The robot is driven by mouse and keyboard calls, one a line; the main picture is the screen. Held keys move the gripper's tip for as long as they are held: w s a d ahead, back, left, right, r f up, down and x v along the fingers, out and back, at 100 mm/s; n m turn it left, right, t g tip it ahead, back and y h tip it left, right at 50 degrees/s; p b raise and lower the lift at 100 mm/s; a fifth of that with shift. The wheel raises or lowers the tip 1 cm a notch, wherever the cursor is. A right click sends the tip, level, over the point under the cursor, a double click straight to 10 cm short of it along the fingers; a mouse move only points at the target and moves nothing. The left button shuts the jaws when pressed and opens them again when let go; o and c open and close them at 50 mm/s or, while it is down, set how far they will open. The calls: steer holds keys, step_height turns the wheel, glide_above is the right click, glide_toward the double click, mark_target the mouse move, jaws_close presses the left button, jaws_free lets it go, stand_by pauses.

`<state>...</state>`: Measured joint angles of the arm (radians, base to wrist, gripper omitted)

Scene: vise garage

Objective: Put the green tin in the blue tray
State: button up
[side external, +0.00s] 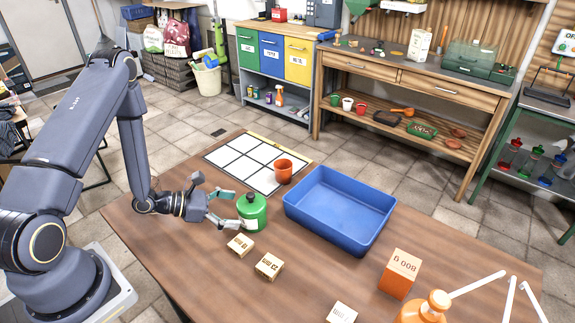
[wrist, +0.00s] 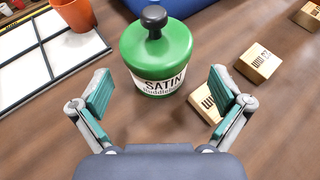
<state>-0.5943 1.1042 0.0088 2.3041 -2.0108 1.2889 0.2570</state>
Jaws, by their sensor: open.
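The green tin (side external: 252,211) stands upright on the brown table, with a dark knob on top and a white "SATIN" label that reads in the wrist view (wrist: 158,60). The blue tray (side external: 340,222) is to the right of the tin and looks empty; a bit of its edge shows at the top of the wrist view (wrist: 170,5). My gripper (side external: 232,209) is low over the table at the left of the tin. In the wrist view my gripper (wrist: 160,98) is open, its teal pads wide apart, with the tin ahead between them. Nothing is held.
Small wooden blocks (side external: 268,265) lie in front of the tin, one close to my right finger in the wrist view (wrist: 211,99). An orange box (side external: 400,273) and an orange bottle (side external: 425,308) stand at the front right.

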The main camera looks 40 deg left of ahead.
mark_target(252, 210)
steer(key=x, duration=0.5)
steer(key=shift+w+f, duration=0.25)
steer(key=c, duration=1.4)
steer(key=shift+r, duration=0.15)
steer(key=c, duration=0.3)
